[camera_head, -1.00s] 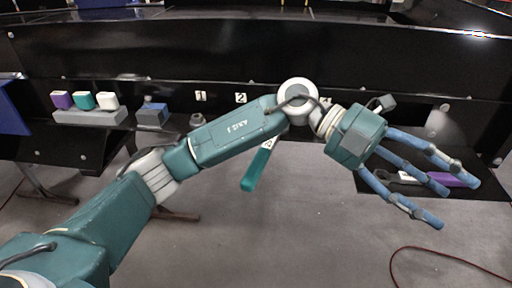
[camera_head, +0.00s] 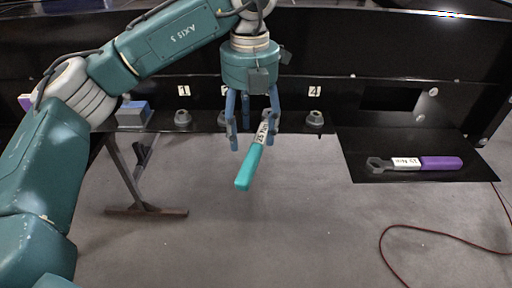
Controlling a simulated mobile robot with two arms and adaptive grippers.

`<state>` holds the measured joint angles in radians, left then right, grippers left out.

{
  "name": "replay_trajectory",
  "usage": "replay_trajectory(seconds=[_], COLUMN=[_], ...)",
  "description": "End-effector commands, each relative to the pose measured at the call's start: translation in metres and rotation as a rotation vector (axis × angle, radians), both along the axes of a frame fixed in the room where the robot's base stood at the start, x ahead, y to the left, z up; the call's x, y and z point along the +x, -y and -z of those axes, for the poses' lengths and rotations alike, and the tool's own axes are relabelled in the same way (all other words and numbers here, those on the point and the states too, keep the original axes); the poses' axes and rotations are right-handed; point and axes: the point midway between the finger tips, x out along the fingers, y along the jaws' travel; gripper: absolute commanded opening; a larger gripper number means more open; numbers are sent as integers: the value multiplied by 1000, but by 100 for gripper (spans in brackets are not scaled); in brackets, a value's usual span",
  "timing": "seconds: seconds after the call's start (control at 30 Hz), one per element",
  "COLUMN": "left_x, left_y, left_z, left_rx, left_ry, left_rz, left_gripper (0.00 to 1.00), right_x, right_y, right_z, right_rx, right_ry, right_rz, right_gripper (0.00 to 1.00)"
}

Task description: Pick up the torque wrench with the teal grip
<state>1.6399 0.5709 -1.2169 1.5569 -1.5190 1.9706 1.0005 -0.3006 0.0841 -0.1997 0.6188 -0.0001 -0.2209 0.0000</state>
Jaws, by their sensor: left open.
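The torque wrench with the teal grip (camera_head: 249,170) shows in the middle of the head view. Its teal handle slants down and left, and a white label (camera_head: 262,131) shows above the grip. My left gripper (camera_head: 252,138) points down at it with its blue fingers spread around the label end. The gripper is open; I cannot tell if a finger touches the wrench. The wrench's head is hidden behind the fingers. My right gripper is out of view.
A wrench with a purple grip (camera_head: 440,163) lies on a black panel (camera_head: 365,146) at right. Small round fixtures (camera_head: 182,118) stand along the black ledge, under number labels. A blue-and-grey block (camera_head: 133,113) is at left. A red cable (camera_head: 440,232) lies on the grey floor.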

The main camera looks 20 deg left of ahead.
Motion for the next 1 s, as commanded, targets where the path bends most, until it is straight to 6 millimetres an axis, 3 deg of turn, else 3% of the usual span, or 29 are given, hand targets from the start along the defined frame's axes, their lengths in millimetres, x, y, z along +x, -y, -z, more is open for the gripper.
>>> replay_trajectory(seconds=[0.17,0.4,0.7,1.0], left_x=[0,1,1,2], left_y=[1,1,2,2], left_z=[13,48,55,55], left_rx=[0,-1,-1,-1], left_ry=[-2,-2,0,1], left_rz=[1,1,2,2], left_gripper=[57,57,57,0], right_x=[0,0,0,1], right_y=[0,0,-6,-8], right_z=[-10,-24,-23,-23], right_rx=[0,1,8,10], right_ry=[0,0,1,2], right_rz=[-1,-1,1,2], right_gripper=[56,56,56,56])
